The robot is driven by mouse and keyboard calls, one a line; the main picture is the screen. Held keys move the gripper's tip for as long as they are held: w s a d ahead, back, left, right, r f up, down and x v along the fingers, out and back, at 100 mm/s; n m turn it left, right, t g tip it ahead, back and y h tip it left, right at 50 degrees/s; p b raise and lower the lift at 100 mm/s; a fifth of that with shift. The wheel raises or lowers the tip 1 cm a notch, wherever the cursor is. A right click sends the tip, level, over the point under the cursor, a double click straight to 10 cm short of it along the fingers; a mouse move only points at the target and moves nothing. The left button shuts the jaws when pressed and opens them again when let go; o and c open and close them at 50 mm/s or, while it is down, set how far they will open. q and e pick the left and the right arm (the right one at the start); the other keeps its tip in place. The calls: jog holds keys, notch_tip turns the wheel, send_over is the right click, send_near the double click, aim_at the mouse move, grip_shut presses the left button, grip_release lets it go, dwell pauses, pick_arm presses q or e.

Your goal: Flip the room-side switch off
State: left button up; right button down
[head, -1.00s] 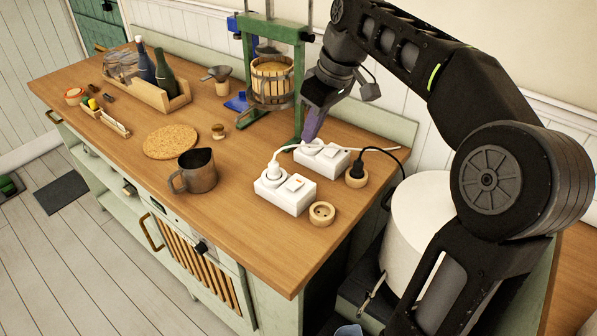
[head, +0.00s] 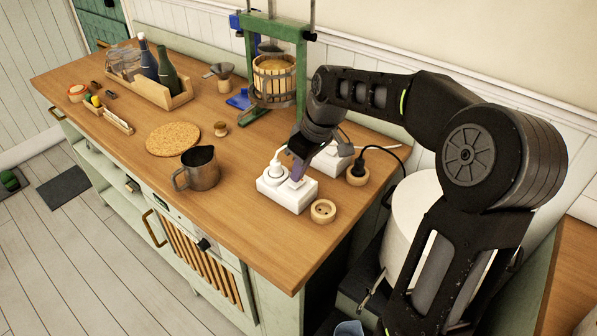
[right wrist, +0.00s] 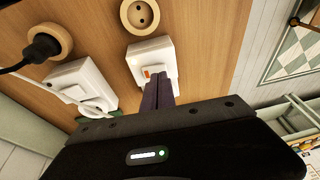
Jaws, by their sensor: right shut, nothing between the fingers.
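The room-side switch is on the nearer white box (head: 290,199), close to the front edge of the worktop. My right gripper (head: 296,174) is shut and empty, pointing down with purple fingertips at the rocker on the right half. In the right wrist view this white box (right wrist: 147,52) shows beyond the fingers (right wrist: 157,92), with a small orange patch beside the tips. The fingers hide part of the rocker, and I cannot tell whether they touch it. My left gripper is not in view.
A second white box (right wrist: 65,75) lies toward the wall, partly behind my gripper. A black plug (head: 359,165) stands in a round wooden socket beside it. An empty round socket (head: 323,212) and a metal jug (head: 200,172) flank the nearer box. A green press (head: 247,50) stands behind.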

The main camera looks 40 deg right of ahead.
jog(key=shift+a+f, duration=0.1)
jog(key=shift+f, duration=0.45)
